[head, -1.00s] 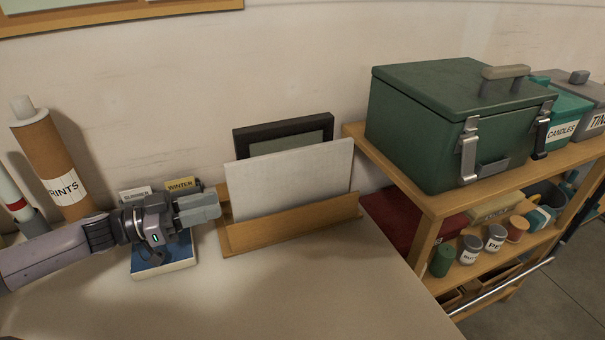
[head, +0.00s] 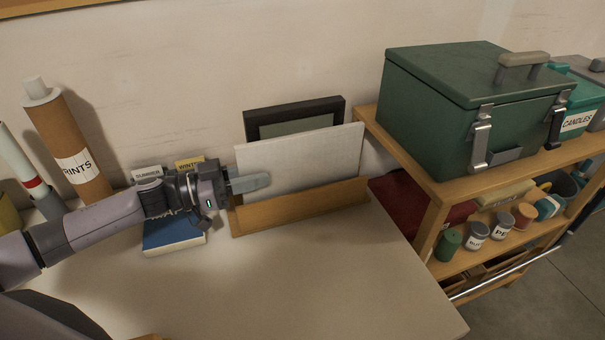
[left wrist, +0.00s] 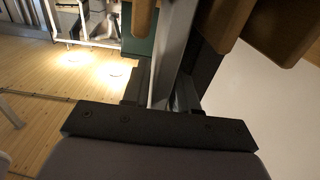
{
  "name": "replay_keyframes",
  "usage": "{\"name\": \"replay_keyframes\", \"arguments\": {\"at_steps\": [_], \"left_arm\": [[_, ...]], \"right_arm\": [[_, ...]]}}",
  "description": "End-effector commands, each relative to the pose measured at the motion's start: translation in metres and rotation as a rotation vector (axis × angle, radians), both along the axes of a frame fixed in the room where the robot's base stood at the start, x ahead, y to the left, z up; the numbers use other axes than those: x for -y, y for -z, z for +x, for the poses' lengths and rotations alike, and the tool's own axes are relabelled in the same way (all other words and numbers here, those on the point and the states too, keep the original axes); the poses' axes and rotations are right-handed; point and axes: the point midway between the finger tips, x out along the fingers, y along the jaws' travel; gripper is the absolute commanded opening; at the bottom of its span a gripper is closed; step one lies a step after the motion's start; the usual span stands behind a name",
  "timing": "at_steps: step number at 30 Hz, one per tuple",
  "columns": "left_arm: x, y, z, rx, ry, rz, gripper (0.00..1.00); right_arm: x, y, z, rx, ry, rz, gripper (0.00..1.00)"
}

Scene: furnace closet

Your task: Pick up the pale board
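The pale board (head: 305,158) stands upright, leaning slightly, in a wooden rack (head: 300,207) on the desk. My left gripper (head: 247,183) is at the board's left edge, with one pale grey finger in front of its face. The other finger is mostly hidden. In the left wrist view the board shows nearly edge-on as a grey strip (left wrist: 172,55) between the two dark fingers (left wrist: 162,92). I cannot tell whether the fingers press on it. My right gripper is not in view.
A dark frame (head: 294,112) stands behind the board. A cardboard tube (head: 68,140) stands at left. A green box (head: 470,105) sits on the shelf unit at right.

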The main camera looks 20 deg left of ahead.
Motion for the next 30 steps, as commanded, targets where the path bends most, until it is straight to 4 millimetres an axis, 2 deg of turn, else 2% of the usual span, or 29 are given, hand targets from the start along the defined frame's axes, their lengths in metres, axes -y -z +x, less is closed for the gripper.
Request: {"name": "replay_keyframes", "arguments": {"at_steps": [1, 3, 4, 14, 19, 23, 30], "left_arm": [[0.000, 0.000, 0.000, 0.000, 0.000, 0.000, 0.28], [0.000, 0.000, 0.000, 0.000, 0.000, 0.000, 0.05], [0.000, 0.000, 0.000, 0.000, 0.000, 0.000, 0.00], [0.000, -0.002, 0.000, 0.001, 0.000, -0.002, 0.00], [0.000, -0.011, 0.000, 0.002, 0.001, -0.001, 0.00], [0.000, -0.029, 0.000, 0.005, 0.002, 0.000, 0.00], [-0.001, -0.075, 0.000, 0.007, 0.002, 0.001, 0.00]], "right_arm": [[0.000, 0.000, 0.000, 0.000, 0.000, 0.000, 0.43], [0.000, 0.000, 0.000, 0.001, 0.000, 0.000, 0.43], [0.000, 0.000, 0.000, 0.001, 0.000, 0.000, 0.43], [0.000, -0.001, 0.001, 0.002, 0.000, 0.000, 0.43], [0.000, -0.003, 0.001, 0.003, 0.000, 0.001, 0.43], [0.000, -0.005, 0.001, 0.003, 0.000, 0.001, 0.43], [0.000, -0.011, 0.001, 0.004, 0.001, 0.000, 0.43]]}}
